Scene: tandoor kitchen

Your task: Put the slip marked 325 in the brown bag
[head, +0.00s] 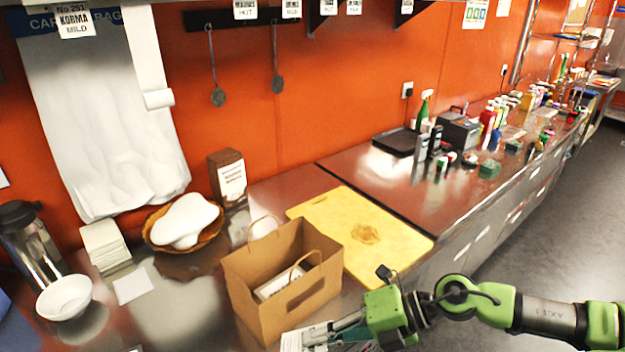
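The brown bag (252,303) stands upright and open on the metal counter, its handles raised. A pale box-like item (281,283) shows inside it. My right gripper (318,338) is low in front of the bag's right side, at the picture's bottom edge. Its fingers are beside a white paper-like item (292,342); I cannot tell whether they grip it. A slip reading No 291 KORMA MILD (76,22) hangs at the top left. More slips hang along the top, including one marked HOT (245,9). I cannot read 325 on any. My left gripper is out of view.
A yellow board (385,232) lies right of the bag. Behind and left are a basket (151,240), a brown carton (228,178), a napkin stack (106,246), a flat white paper (133,286) and a white bowl (64,297). Bottles crowd the far right counter.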

